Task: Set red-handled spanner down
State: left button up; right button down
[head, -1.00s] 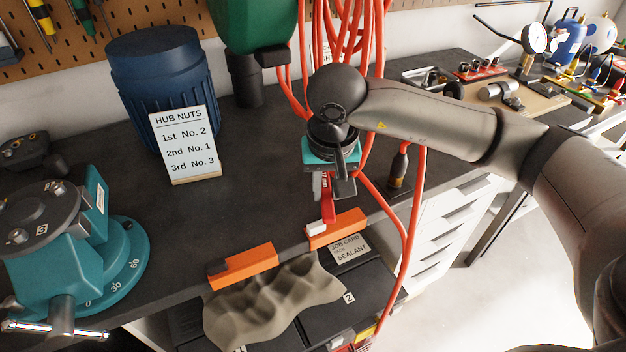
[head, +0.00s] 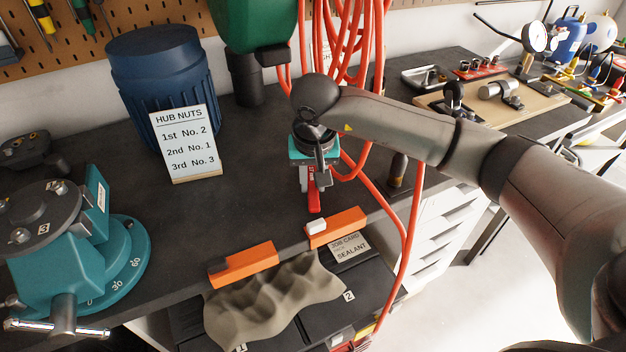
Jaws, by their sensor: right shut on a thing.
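The red-handled spanner (head: 314,197) shows as a short red length below my right gripper (head: 312,180), over the dark bench top behind the right orange block. My right gripper is shut on it and points down. The upper part of the spanner is hidden by the gripper and wrist. I cannot tell whether the spanner's lower end touches the bench. My left gripper is not in the head view.
Two orange blocks (head: 242,265) line the bench's front edge, with a cloth (head: 270,300) below. A teal vise (head: 70,240) is at left. A blue bin (head: 160,85) and a HUB NUTS card (head: 185,145) stand behind. Red hoses (head: 412,240) hang at right. The middle bench is clear.

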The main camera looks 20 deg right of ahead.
jog(key=c, duration=1.2)
grip_release()
jog(key=shift+f, duration=0.2)
jog(key=o, duration=0.5)
jog(key=shift+r, duration=0.1)
jog(key=shift+r, duration=0.1)
jog(key=v, duration=1.2)
